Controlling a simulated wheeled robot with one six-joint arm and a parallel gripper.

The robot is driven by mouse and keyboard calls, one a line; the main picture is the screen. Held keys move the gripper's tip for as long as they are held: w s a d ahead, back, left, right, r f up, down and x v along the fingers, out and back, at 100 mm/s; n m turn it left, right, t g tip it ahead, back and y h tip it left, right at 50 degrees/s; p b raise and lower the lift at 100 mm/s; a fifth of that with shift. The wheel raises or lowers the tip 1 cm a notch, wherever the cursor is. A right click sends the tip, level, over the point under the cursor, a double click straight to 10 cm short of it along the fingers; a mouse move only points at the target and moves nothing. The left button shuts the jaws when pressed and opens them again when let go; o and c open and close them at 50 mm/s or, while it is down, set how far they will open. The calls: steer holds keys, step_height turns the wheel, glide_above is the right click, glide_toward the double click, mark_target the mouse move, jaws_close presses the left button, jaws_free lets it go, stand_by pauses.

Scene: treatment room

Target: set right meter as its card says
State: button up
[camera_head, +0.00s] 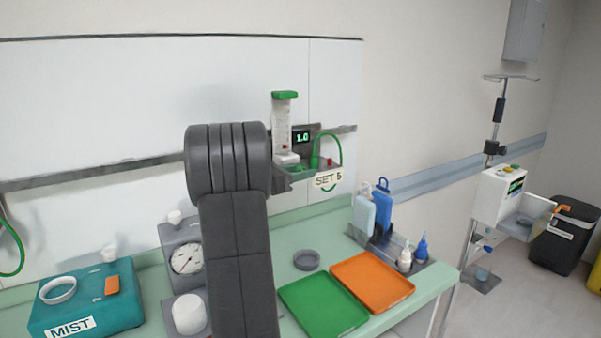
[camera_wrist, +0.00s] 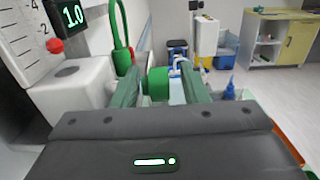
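The right meter (camera_head: 282,127) is a clear upright tube with a green cap on the wall rail, with a display (camera_head: 302,137) reading 1.0. Its card (camera_head: 328,179) reads SET 5. The wrist view shows its scale (camera_wrist: 25,45), a red ball (camera_wrist: 55,46) near the 2 mark, and the display (camera_wrist: 72,14) at 1.0. A green knob (camera_wrist: 157,83) stands between the fingers of my gripper (camera_wrist: 163,82). The fingers are apart, with a gap visible on the knob's right; contact on the left is unclear. My arm hides most of the gripper in the head view.
The counter below holds a green tray (camera_head: 322,306), an orange tray (camera_head: 372,283), a grey ring (camera_head: 306,260), bottles (camera_head: 405,258) and a teal MIST box (camera_head: 85,300). A green hose (camera_wrist: 120,35) loops close beside the left finger. A gauge unit (camera_head: 186,258) stands left of my arm.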

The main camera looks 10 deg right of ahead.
steer(key=b+v, duration=0.1)
steer(key=v, duration=1.3)
steer(key=shift+d, duration=0.15)
